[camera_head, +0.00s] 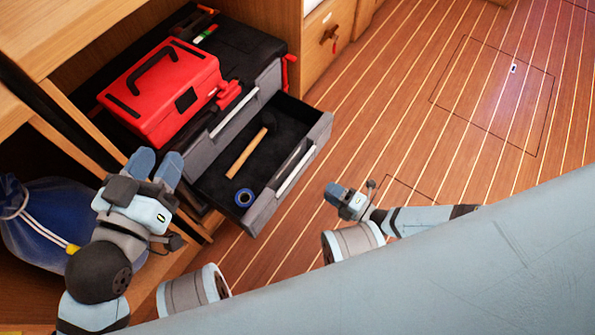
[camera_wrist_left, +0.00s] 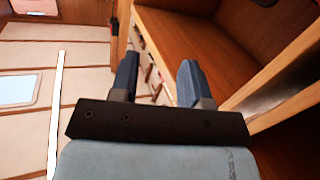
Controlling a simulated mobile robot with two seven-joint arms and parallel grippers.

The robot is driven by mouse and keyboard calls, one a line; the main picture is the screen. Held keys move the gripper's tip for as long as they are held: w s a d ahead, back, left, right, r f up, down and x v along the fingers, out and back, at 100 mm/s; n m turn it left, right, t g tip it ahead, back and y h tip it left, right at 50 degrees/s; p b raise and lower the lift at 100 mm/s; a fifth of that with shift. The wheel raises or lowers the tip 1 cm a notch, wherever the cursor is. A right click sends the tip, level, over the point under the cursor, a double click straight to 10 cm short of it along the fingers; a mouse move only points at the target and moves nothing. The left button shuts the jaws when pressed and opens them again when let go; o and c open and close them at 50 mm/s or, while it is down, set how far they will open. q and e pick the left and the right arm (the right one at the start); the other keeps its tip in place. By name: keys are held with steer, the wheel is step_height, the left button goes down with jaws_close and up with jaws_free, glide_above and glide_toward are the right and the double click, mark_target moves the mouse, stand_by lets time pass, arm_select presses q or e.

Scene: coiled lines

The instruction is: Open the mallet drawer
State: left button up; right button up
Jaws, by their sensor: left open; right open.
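The mallet drawer (camera_head: 322,128) is a grey and black drawer that stands pulled out from the toolbox (camera_head: 262,85).
A red case (camera_head: 160,90) sits on top of the toolbox. A blue bag (camera_head: 45,225) lies at the left under wooden shelving (camera_head: 60,30). A wooden cabinet (camera_head: 328,45) stands behind. The striped floor (camera_head: 420,120) to the right is clear.

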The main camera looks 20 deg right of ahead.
mark_target(297, 170)
steer(key=b+x, duration=0.4)
steer(key=x, duration=0.8)
steer(key=shift+w+a, duration=0.25)
arm_select(q)
steer(key=w+m, duration=0.1)
steer(key=w+a+m+t+h, duration=0.1)
steer(key=m, duration=0.1)
steer(key=shift+a+r+t, duration=0.2)
steer(key=shift+r+t, duration=0.1)
steer(key=shift+r, duration=0.05)
arm_select(e)
jaws_close()
